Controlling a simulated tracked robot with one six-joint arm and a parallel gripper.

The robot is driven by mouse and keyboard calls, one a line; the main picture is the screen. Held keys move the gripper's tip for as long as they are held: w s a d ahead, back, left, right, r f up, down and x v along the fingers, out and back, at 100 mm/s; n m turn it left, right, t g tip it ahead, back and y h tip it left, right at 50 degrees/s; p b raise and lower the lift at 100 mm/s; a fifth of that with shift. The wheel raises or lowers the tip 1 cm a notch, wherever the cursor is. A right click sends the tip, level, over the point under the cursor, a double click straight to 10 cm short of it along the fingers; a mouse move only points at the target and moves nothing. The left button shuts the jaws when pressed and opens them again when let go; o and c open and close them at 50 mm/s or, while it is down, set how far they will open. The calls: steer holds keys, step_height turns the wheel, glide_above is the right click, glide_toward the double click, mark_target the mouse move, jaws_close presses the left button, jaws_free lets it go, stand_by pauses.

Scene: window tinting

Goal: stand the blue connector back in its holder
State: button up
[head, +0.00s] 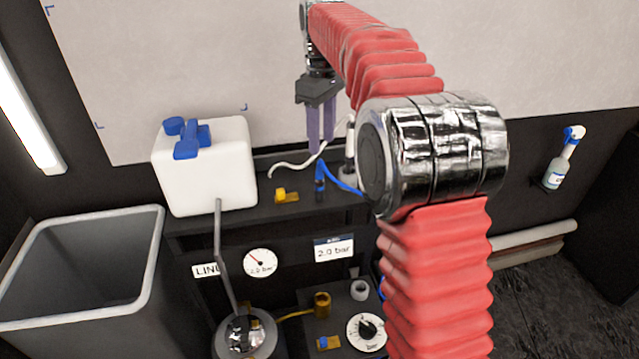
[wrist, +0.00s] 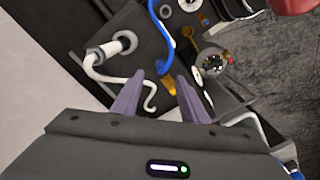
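My gripper (head: 321,148) hangs above the shelf with its two purple fingers pointing down. In the wrist view its fingertips (wrist: 160,77) are apart with nothing held between them. The blue connector (head: 320,182) is on the shelf just below the fingertips, with a blue hose running right from it. The blue hose (wrist: 165,38) also shows in the wrist view. I cannot tell from here whether the connector is seated or tilted. A grey ring holder (head: 347,175) is right of it, partly hidden by my arm.
A white jug (head: 205,167) with a blue cap stands at the left of the shelf. A small yellow piece (head: 286,196) and a loose white hose (head: 290,166) lie near the connector. Below are a brass cup (head: 322,303) and a dial (head: 367,331). A grey bin (head: 75,270) is left.

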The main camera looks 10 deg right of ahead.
mark_target(321, 165)
step_height(321, 165, down, 7)
steer(key=shift+f, duration=0.25)
stand_by(0.3)
steer(key=shift+a+f, duration=0.15)
steer(key=shift+f, duration=1.15)
steer(key=shift+a+f, duration=0.1)
steer(key=shift+f, duration=1.2)
steer(key=shift+c, duration=0.2)
jaws_close()
